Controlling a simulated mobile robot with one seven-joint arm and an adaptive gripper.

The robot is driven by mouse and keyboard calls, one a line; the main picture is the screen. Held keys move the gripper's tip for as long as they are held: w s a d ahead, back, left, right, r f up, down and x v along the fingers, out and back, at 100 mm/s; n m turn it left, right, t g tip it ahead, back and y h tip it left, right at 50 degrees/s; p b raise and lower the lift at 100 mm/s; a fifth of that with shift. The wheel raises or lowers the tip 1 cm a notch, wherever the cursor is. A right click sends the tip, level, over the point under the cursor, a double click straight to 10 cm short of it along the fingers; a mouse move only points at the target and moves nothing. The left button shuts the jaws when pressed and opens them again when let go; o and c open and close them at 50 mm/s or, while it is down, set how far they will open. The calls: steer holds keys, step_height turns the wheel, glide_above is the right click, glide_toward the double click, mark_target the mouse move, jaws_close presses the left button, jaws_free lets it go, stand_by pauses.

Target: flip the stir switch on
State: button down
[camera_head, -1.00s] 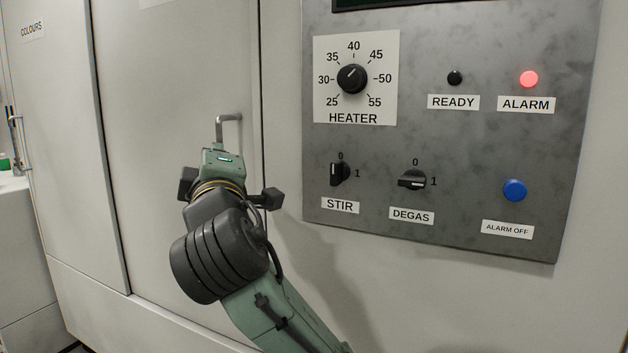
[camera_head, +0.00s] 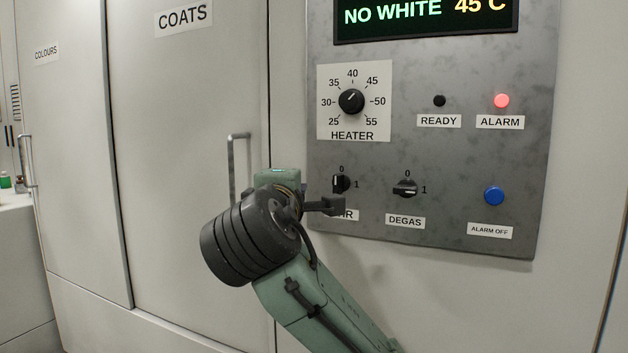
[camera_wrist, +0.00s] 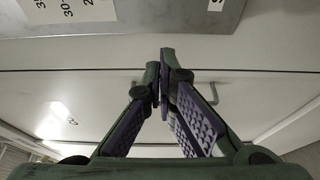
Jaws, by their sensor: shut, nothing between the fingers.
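My wrist is just below and left of the switch in that picture; the fingers are hidden there. In the wrist view my gripper (camera_wrist: 163,65) has its fingertips together with nothing between them.
The degas switch (camera_head: 405,188) points to 1. The heater knob (camera_head: 351,102) is above. The red alarm lamp (camera_head: 501,101) is lit, above the blue alarm off button (camera_head: 494,196). The display (camera_head: 430,14) reads NO WHITE 45 C. A cabinet handle (camera_head: 232,165) stands left of my wrist.

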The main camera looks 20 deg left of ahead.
mark_target(338, 185)
steer(key=w+p, duration=0.3)
steer(key=w, duration=0.6)
steer(key=shift+w+d, duration=0.15)
steer(key=shift+d, duration=0.4)
